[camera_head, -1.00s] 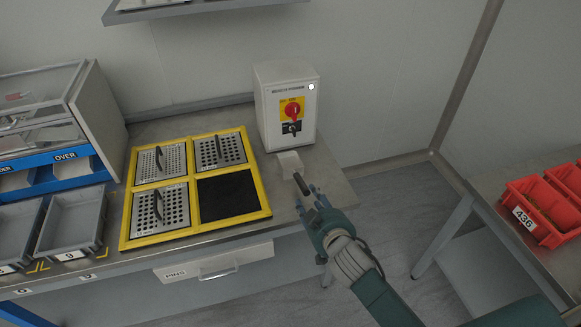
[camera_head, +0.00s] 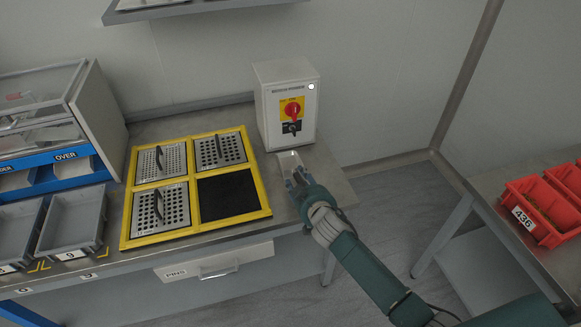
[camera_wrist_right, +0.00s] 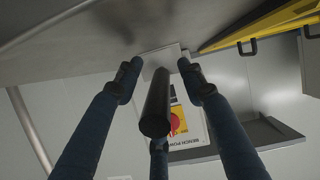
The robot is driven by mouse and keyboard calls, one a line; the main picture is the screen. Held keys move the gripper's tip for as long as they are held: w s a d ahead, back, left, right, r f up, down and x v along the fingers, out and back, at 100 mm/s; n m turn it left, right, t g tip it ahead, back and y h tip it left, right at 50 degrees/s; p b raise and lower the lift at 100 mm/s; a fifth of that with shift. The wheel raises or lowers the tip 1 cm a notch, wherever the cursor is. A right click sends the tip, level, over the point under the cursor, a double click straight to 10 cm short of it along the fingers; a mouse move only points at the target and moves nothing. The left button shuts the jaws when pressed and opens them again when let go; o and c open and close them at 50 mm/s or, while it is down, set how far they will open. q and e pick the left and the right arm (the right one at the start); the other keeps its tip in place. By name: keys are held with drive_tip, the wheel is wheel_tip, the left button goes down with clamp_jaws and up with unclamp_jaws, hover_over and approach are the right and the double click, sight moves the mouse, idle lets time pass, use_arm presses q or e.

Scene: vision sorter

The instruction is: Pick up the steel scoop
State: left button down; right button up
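The steel scoop (camera_head: 289,158) lies on the workbench in front of the white switch box, its pale metal end showing in the head view. Its handle is hidden there behind my right gripper (camera_head: 297,177). In the right wrist view the dark round handle (camera_wrist_right: 156,105) points at the camera, with the metal end (camera_wrist_right: 161,58) beyond it. The fingers of my right gripper (camera_wrist_right: 160,82) stand around the handle, with visible gaps on both sides; they are open. My left gripper is not in view.
A white switch box (camera_head: 286,105) with a red knob stands behind the scoop. A yellow frame (camera_head: 265,205) with perforated plates lies to the left. Grey bins (camera_head: 72,222) stand farther left. Red bins (camera_head: 534,212) sit on another table at the right.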

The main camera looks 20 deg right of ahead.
clamp_jaws()
drive_tip(key=shift+r, duration=0.1)
